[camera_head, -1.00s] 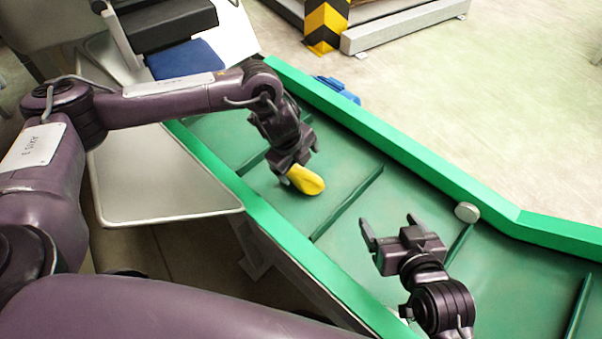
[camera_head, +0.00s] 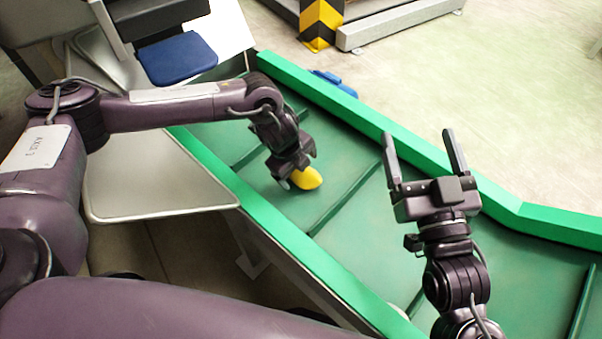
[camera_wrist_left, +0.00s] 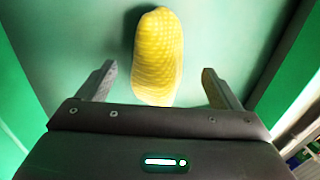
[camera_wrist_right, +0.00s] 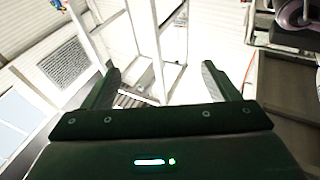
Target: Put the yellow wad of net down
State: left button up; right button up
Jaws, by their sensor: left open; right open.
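Green side walls (camera_head: 400,135) edge the belt, and dark raised bars cross it. A metal tray (camera_head: 150,185) and a blue seat-like pad (camera_head: 177,58) are at the left. A blue object (camera_head: 335,82) lies beyond the far wall. Open floor is at upper right.

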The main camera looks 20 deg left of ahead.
pick_arm(q)
jog(key=shift+x, duration=0.95)
jog(key=c, duration=1.1)
pick_arm(e)
jog(key=r+t, duration=0.2)
jog(key=r, duration=0.1)
jog(key=s+r+y, duration=0.1)
jog(key=r, duration=0.1)
jog(key=shift+d+r+t, duration=0.2)
jog(key=shift+d+t, duration=0.2)
